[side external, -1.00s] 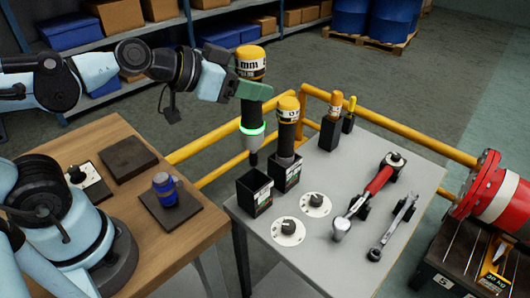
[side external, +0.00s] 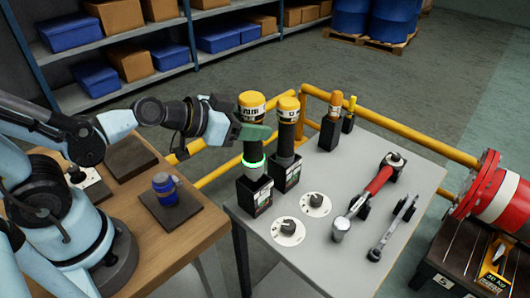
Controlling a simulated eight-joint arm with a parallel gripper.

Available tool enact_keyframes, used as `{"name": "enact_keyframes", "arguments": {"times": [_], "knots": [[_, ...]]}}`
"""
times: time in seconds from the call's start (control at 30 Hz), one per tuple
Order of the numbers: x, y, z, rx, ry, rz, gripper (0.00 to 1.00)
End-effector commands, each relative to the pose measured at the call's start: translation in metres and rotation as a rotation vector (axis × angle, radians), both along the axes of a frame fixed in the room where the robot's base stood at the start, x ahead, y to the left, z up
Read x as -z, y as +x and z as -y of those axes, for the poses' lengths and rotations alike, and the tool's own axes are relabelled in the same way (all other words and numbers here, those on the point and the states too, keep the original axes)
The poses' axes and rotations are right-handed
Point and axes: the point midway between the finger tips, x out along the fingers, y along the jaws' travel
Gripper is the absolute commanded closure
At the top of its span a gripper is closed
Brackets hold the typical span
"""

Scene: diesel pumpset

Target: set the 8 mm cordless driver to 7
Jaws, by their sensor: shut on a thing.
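A cordless driver (side external: 251,108) with a yellow cap and a lit green ring stands upright in the left black holder (side external: 255,195). My gripper (side external: 256,133) is shut on its body from the left, above the ring. A second yellow-capped driver (side external: 287,125) stands in the black holder (side external: 286,174) just right and behind, with no lit ring. Two white dials with dark knobs lie in front of the holders, a nearer dial (side external: 288,232) and a farther dial (side external: 315,205). The size labels and dial numbers are too small to read.
The grey table (side external: 330,255) also holds a red-handled torque wrench (side external: 378,181), a spanner (side external: 394,228) and smaller orange and yellow-handled tools (side external: 334,110) in black holders. A yellow rail (side external: 415,137) runs behind. A wooden bench (side external: 150,245) with a blue item (side external: 165,189) stands left.

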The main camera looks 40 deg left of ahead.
Motion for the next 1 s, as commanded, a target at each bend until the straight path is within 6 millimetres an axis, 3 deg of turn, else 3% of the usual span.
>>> {"name": "enact_keyframes", "arguments": {"times": [0.5, 1.0], "knots": [[0.031, 0.001, 0.000, -0.001, -0.001, 0.002, 1.00], [0.038, 0.000, 0.000, -0.001, -0.001, 0.002, 1.00]]}}
